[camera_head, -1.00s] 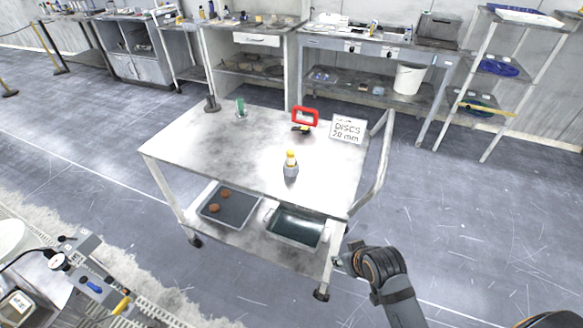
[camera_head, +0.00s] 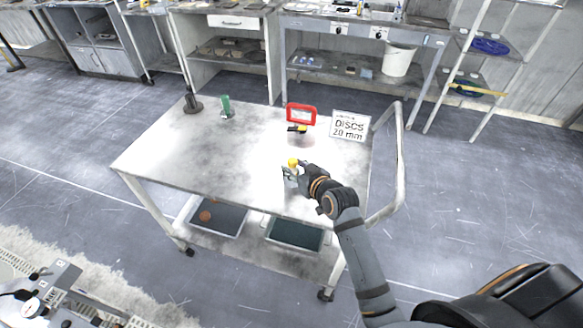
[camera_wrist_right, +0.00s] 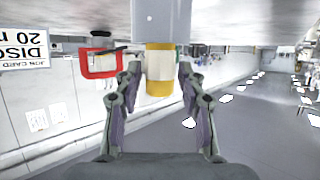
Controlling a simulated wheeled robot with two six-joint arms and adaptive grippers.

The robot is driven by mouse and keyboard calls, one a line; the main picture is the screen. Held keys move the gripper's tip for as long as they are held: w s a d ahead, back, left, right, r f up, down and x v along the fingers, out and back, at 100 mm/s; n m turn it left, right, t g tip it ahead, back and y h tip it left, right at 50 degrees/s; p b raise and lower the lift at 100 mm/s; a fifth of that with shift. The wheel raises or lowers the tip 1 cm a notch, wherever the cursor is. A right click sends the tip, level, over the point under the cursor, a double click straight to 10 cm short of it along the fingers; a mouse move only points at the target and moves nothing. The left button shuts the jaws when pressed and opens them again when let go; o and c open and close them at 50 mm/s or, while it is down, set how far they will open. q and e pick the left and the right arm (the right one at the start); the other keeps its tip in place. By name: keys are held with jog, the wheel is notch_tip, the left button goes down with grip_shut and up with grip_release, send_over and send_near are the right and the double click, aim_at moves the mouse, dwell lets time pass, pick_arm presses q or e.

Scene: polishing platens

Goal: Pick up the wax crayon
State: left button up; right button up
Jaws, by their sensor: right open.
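The wax crayon (camera_head: 293,162) looks like a short upright cylinder with a yellow end and a white band, standing in a grey holder on the cart's top. In the right wrist view, which is upside down, the crayon (camera_wrist_right: 160,85) hangs from the grey holder (camera_wrist_right: 160,20). My right gripper (camera_wrist_right: 159,72) is open, one finger on each side of the crayon, with narrow gaps visible. In the head view my right gripper (camera_head: 291,172) partly hides the crayon and its holder. My left gripper is not in view.
On the cart top (camera_head: 190,150) stand a green cylinder (camera_head: 226,107), a dark post (camera_head: 192,101), a red frame (camera_head: 301,114), a black-and-yellow item (camera_head: 297,129) and a "DISCS 20 mm" sign (camera_head: 349,127). The cart's handle (camera_head: 400,160) rises at right. The left of the top is clear.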

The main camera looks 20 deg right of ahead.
jog(key=shift+x, duration=0.9)
jog(key=x, duration=0.3)
jog(key=shift+w+a+f+p, duration=0.1)
jog(key=shift+w+f+p, duration=0.05)
jog(key=shift+w+p, duration=0.2)
jog(key=shift+w+f, duration=0.1)
jog(key=shift+c, duration=0.2)
jog(key=c, duration=0.7)
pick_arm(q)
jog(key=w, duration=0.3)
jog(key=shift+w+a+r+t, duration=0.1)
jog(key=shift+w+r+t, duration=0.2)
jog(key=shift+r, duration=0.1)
pick_arm(e)
grip_shut()
